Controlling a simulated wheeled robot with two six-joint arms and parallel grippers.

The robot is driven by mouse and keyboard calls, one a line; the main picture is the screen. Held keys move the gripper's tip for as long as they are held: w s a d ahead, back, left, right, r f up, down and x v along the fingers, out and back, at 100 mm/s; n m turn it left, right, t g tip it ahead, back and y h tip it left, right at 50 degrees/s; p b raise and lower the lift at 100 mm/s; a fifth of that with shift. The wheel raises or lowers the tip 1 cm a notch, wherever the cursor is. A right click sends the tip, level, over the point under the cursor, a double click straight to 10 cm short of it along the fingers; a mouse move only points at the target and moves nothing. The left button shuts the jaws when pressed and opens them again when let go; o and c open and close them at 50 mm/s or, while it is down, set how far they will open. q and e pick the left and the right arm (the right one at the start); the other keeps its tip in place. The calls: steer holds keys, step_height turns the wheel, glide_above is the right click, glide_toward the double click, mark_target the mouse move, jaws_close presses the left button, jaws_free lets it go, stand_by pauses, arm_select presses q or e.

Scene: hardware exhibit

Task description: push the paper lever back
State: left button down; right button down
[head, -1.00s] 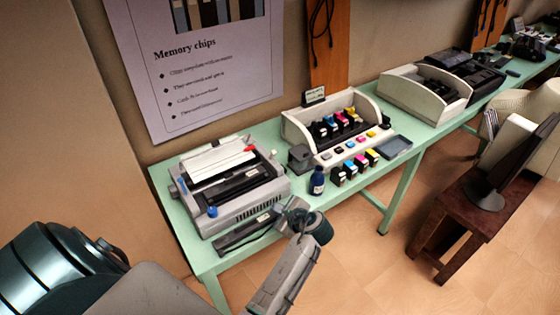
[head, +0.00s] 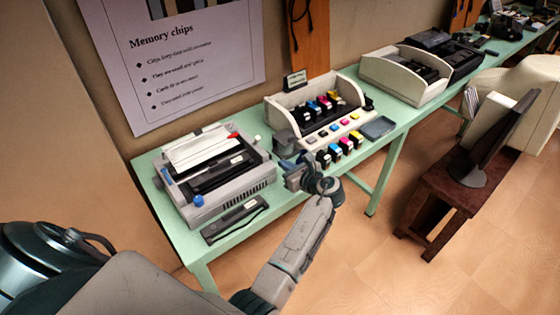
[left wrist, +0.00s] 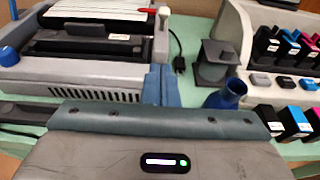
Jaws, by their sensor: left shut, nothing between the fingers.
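The dot-matrix printer (head: 215,188) stands at the near end of the green table, with paper in its top. A small red-tipped part (head: 233,136), which looks like the paper lever, sits at its upper right; it also shows in the left wrist view (left wrist: 147,11). My left gripper (head: 287,165) is just right of the printer's front right corner, apart from the lever. In the left wrist view its shut fingers (left wrist: 159,86) point toward the printer's right side, with nothing between them. My right gripper is not in view.
A blue bottle (left wrist: 227,94) and a dark grey stand (left wrist: 215,60) are right of the fingers. An ink cartridge display (head: 318,115) stands farther right. A black cartridge (head: 235,220) lies before the printer. A cable (left wrist: 178,55) lies behind the fingers.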

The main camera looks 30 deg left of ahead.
mark_target(256, 140)
arm_select(q)
steer(key=b+x, duration=0.1)
steer(key=x, duration=0.2)
steer(key=b+x, duration=0.4)
steer(key=x, duration=0.1)
steer(key=shift+w+a+f, duration=0.1)
steer(key=shift+a+f, duration=0.1)
steer(key=shift+f, duration=0.2)
steer(key=shift+w+a+r, duration=0.2)
steer(key=shift+a+r, duration=0.25)
steer(key=shift+a, duration=0.05)
steer(key=shift+w+a+r, duration=0.2)
steer(key=shift+a+r, duration=0.2)
steer(key=shift+a, duration=0.05)
steer(key=shift+w+a+r+b, duration=0.25)
steer(key=shift+a+r+b, duration=0.15)
steer(key=shift+a, duration=0.2)
steer(key=shift+r, duration=0.1)
